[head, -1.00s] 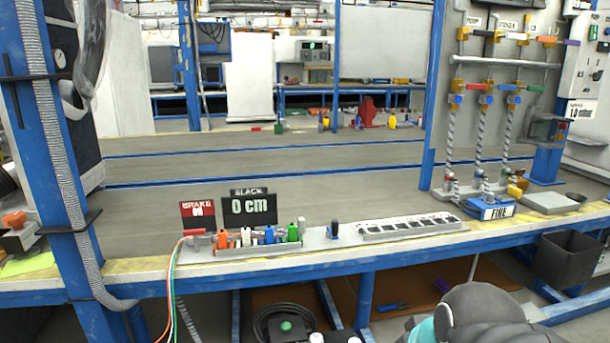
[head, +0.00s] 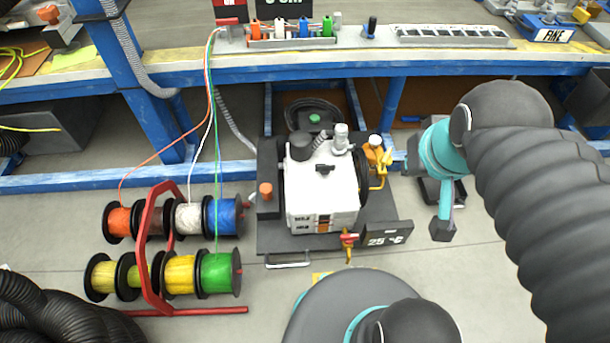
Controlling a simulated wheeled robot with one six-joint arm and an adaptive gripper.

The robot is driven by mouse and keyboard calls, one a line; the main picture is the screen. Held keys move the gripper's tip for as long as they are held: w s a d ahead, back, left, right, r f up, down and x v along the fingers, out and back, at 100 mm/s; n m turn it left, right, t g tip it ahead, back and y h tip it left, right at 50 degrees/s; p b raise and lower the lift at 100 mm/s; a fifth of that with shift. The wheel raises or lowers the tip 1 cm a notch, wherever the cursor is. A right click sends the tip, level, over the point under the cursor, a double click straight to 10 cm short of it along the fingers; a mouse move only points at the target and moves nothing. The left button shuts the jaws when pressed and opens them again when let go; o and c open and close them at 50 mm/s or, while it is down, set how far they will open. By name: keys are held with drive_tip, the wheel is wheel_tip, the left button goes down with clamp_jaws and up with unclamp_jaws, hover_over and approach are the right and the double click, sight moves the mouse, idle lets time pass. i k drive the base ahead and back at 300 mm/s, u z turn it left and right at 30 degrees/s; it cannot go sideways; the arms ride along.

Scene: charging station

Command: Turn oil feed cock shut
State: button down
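A white machine (head: 318,185) stands on a dark base on the floor under the bench. A small cock with a red handle and a brass body (head: 348,243) sits at its front right corner, next to a sign reading 25 °C. A yellow fitting (head: 379,160) sits at the machine's right side. I cannot tell for sure which is the oil feed cock. My arm comes in from the right, and its teal wrist is right of the machine, apart from the red-handled cock. My gripper's fingers cannot be made out clearly.
A red rack (head: 150,250) with several coloured wire spools stands left of the machine, with wires rising to the bench (head: 190,62). A blue bench leg (head: 392,108) stands behind the machine. Black corrugated hose (head: 60,310) lies at lower left. Floor in front of the cock is partly clear.

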sight(385, 159)
drive_tip(key=u, duration=0.45)
drive_tip(key=k, duration=1.2)
drive_tip(key=z, duration=0.6)
